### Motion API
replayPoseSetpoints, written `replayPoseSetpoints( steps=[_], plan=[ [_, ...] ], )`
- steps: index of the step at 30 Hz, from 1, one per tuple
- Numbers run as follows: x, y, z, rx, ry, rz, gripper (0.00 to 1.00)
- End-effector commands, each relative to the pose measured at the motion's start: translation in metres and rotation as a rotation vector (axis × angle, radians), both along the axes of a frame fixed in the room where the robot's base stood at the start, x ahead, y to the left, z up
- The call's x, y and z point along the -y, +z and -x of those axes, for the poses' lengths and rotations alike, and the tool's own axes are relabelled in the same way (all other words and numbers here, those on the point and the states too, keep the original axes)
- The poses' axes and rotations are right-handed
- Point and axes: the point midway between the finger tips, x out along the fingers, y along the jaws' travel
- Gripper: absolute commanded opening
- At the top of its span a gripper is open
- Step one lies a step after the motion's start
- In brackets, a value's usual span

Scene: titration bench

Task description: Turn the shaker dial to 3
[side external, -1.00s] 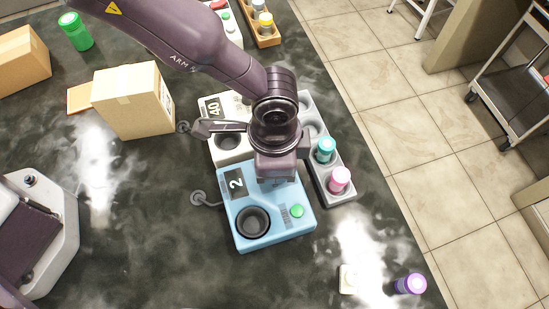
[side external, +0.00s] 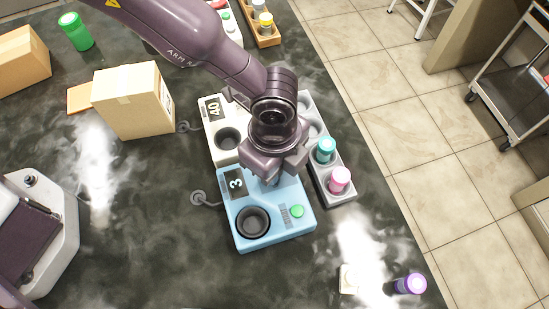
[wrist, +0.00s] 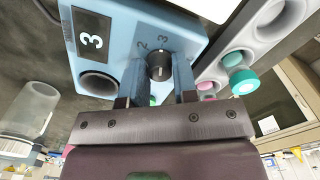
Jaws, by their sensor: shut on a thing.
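The blue shaker (side external: 275,228) stands on the dark bench. Its display (side external: 236,182) reads 3, which also shows in the wrist view (wrist: 91,42). The dark round dial (wrist: 157,60) is on the shaker's face, with the printed marks 2 and 3 beside it. My gripper (wrist: 159,82) is shut on the dial, one finger on each side. In the side view my gripper (side external: 270,181) is over the upper part of the shaker and hides the dial.
A white device (side external: 227,140) with a display reading 40 sits just behind the shaker. A grey rack (side external: 334,188) with teal and pink capped vials stands close on the right. A green button (side external: 296,211) and a dark round well (side external: 252,222) are on the shaker's front.

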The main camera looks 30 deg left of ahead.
Motion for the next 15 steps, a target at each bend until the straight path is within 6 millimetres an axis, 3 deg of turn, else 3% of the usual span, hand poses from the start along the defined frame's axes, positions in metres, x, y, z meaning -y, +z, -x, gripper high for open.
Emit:
replayPoseSetpoints(
  steps=[15],
  plan=[
    [-0.0001, 0.0008, 0.0002, -0.001, -0.035, -0.001, 0.03]
  ],
)
